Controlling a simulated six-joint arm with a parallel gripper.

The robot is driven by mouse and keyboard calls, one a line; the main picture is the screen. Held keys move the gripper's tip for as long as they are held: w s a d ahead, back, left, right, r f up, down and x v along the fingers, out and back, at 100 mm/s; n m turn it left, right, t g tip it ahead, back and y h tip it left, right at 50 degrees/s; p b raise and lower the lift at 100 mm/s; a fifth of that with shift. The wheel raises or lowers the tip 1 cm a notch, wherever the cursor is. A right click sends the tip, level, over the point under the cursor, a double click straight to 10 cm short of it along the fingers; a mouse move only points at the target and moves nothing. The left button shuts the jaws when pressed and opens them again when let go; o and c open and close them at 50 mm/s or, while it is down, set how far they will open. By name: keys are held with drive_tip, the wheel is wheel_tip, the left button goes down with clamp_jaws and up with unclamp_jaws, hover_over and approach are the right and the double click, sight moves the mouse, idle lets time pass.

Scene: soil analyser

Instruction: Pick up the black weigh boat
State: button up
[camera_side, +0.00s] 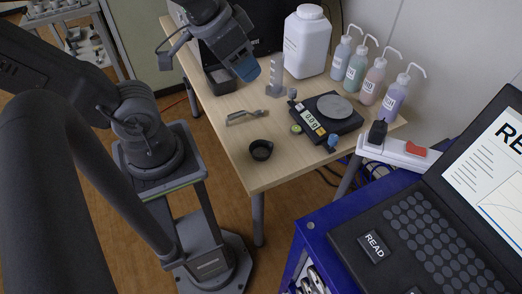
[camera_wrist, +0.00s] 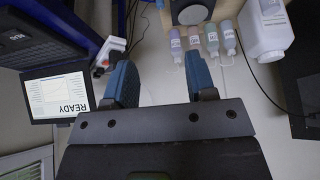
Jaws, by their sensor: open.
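The black weigh boat (camera_side: 261,150) is a small round dark dish. It sits on the wooden table near its front edge in the side view, and I do not see it in the wrist view. My gripper (camera_side: 247,70) is above the back left part of the table, apart from the weigh boat. Its blue fingers (camera_wrist: 160,80) are spread with nothing between them in the wrist view.
A balance (camera_side: 318,131) with a round pan stands right of the boat. A metal scoop (camera_side: 245,116) lies behind it. A white jug (camera_side: 307,42) and several wash bottles (camera_side: 392,101) line the back. The analyser (camera_side: 420,215) stands at the right.

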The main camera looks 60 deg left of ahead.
drive_tip(key=o, duration=0.9)
drive_tip(key=n+g+y, duration=0.1)
drive_tip(key=n+g, duration=0.4)
drive_tip(key=n, duration=0.8)
hover_over(261, 153)
drive_tip(key=d, duration=0.2)
wheel_tip(261, 153, down, 22)
drive_tip(key=shift+n, duration=0.3)
drive_tip(key=shift+a+f, duration=0.3)
drive_tip(key=shift+f, duration=2)
drive_tip(key=shift+a+f, duration=0.3)
drive_tip(key=shift+f, duration=2)
drive_tip(key=shift+a+f, duration=0.3)
drive_tip(key=shift+f, duration=2)
